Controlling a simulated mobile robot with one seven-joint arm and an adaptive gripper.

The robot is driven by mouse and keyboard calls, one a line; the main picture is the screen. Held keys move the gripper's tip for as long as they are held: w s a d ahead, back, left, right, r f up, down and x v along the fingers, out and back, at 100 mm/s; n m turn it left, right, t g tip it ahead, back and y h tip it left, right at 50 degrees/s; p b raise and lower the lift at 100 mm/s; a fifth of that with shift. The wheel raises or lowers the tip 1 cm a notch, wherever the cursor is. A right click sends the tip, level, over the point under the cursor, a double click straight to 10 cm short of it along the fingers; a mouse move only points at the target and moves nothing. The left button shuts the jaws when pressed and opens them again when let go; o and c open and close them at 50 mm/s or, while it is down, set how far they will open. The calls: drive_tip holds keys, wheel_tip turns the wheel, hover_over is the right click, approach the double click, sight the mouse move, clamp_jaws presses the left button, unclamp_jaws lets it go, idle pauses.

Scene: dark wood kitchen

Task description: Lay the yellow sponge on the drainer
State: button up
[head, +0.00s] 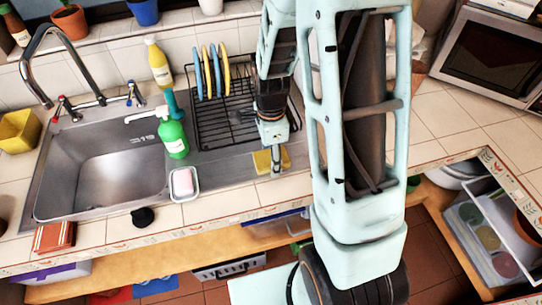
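The yellow sponge (261,162) shows at the front right of the metal sink unit, partly hidden behind my gripper. My gripper (276,167) points down at the sponge, with yellow showing on both sides of its fingers. I cannot tell whether the fingers are closed on the sponge, or whether the sponge rests on the surface or hangs just above it. The drainer, a black wire rack (222,137), stands right of the sink basin, behind the sponge. Several plates (207,72) stand upright at its back left. My arm hides part of its right side.
A yellow bottle (159,65) stands behind. A microwave (490,55) is at the back right. My arm hides much of the right-hand counter.

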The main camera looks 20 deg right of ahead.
drive_tip(key=shift+r, duration=0.15)
wheel_tip(320, 180, up, 12)
idle(0.7)
drive_tip(key=shift+r, duration=0.1)
